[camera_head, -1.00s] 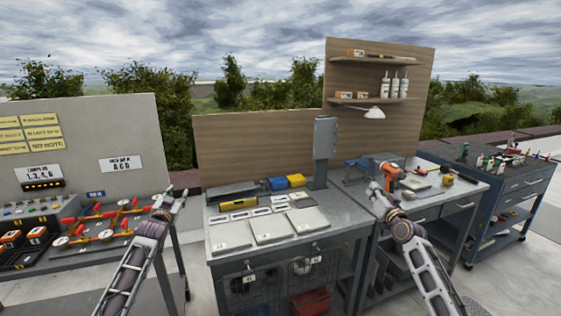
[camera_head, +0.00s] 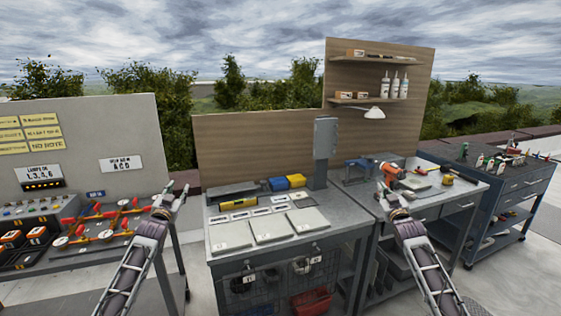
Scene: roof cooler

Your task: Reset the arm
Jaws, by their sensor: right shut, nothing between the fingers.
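My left gripper (camera_head: 178,187) is raised in front of the gap between the left panel table and the middle workbench. Its two fingers look apart, with nothing seen between them. My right gripper (camera_head: 382,186) is raised in front of the right workbench, just left of and below the orange drill in the picture. It is shut and empty. Both forearms come up from the bottom of the picture.
The middle workbench (camera_head: 225,255) holds flat grey plates, yellow and blue bins and a grey post (camera_head: 325,140). The left table carries red levers (camera_head: 100,225). An orange drill (camera_head: 389,172) lies on the right bench. A dark tool cart (camera_head: 520,187) stands far right.

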